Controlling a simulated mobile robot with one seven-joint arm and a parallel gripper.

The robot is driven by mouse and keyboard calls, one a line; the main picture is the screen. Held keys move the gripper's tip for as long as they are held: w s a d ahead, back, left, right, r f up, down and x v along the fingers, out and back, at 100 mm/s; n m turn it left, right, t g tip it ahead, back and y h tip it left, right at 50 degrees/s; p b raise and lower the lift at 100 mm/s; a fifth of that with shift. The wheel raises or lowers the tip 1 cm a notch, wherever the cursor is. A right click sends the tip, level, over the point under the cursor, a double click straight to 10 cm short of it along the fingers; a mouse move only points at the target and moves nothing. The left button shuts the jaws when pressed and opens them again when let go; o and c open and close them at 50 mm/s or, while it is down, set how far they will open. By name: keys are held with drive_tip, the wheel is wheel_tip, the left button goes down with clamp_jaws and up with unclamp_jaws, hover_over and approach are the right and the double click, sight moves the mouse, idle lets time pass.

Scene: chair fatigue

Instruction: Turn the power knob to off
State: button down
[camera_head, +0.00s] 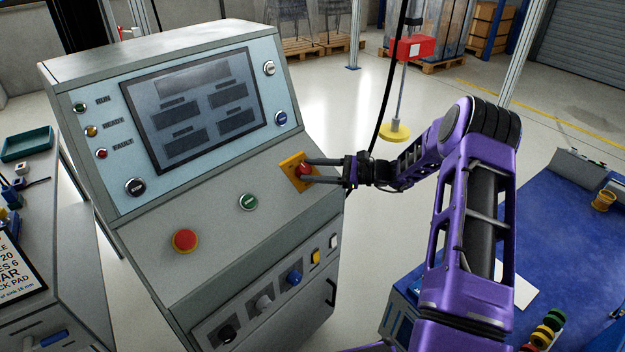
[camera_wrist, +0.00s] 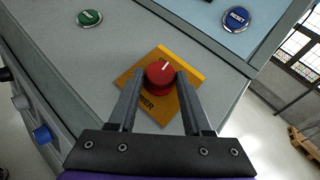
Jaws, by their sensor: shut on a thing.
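The power knob (camera_wrist: 159,75) is a round red knob with a white pointer line, on a yellow plate (camera_wrist: 190,107) fixed to the console's sloped desk. In the wrist view the line points up and slightly right. My gripper (camera_wrist: 158,80) has one finger on each side of the knob and is shut on it. In the head view my gripper (camera_head: 306,170) reaches in from the right, and the knob (camera_head: 304,169) is partly hidden by the fingers. Part of the plate's lettering is hidden; "POWER" shows only in part.
The console (camera_head: 200,215) also carries a green button (camera_head: 248,202), a red mushroom button (camera_head: 185,240), a blue reset button (camera_head: 281,118) and a screen (camera_head: 195,105). A blue table (camera_head: 555,225) stands right.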

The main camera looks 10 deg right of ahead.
drive_tip(key=shift+w+d+r+n+g+b, duration=0.15)
drive_tip(key=shift+n+g+b, duration=0.4)
drive_tip(key=shift+n+g, duration=0.65)
drive_tip(key=shift+w+a+f+n+g+b, duration=0.15)
drive_tip(key=shift+n+g+b, duration=0.35)
drive_tip(key=shift+n+g, duration=0.65)
drive_tip(key=shift+d+r, duration=0.1)
drive_tip(key=shift+r, duration=0.05)
drive_tip(key=shift+c, duration=1.7)
unclamp_jaws()
drive_tip(key=shift+d, duration=0.1)
drive_tip(key=v, duration=1.7)
drive_tip(key=shift+r+p, duration=0.2)
drive_tip(key=shift+p, duration=0.25)
drive_tip(key=shift+w, duration=0.1)
